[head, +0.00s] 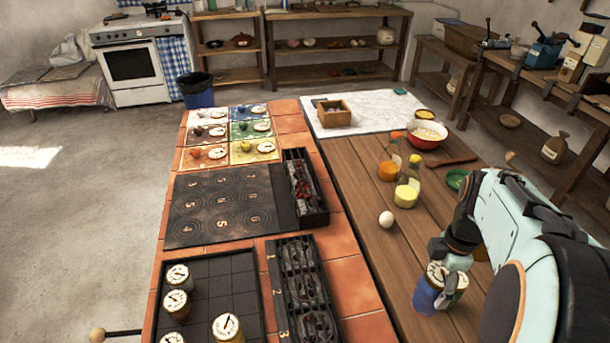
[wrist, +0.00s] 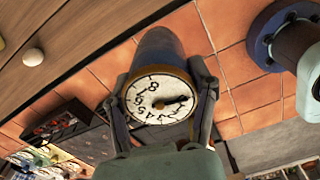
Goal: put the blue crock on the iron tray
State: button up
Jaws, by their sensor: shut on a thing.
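The blue crock (head: 425,297) has a blue body, a tan rim and a white dial top with numbers. It is over the wooden tabletop at the right in the head view; I cannot tell whether it touches the wood. My gripper (head: 442,278) is shut on it near the top. In the wrist view the crock (wrist: 163,48) sits between the two fingers of my gripper (wrist: 160,95), dial toward the camera. The dark iron tray (head: 235,268), marked in squares, lies at the lower left on the tiles. Several dial-topped crocks stand on its left and front parts; its back right squares are bare.
A black rack with numbered slots (head: 274,283) lies between the tray and the wood. A white egg (head: 386,218), a yellow jar (head: 406,196) and a red bowl (head: 427,135) stand behind my gripper. A dark plate with numbered rings (head: 200,236) lies behind the tray.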

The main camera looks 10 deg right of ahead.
jog(key=w+a+n, duration=0.6)
jog(key=w+a, duration=0.4)
jog(key=a, duration=0.3)
jog(key=a+f+n, duration=0.3)
jog(key=a+n, duration=0.3)
jog(key=a, duration=1.1)
jog(key=shift+w+a+f, duration=0.9)
jog(key=shift+w+f, duration=1.25)
jog(key=shift+w+a+f, duration=0.95)
jog(key=shift+w+f, duration=1.15)
jog(key=shift+w, duration=0.05)
jog(key=shift+w+a+f, duration=0.9)
jog(key=shift+w+f, duration=1.25)
jog(key=shift+f, duration=0.15)
jog(key=o, duration=1.2)
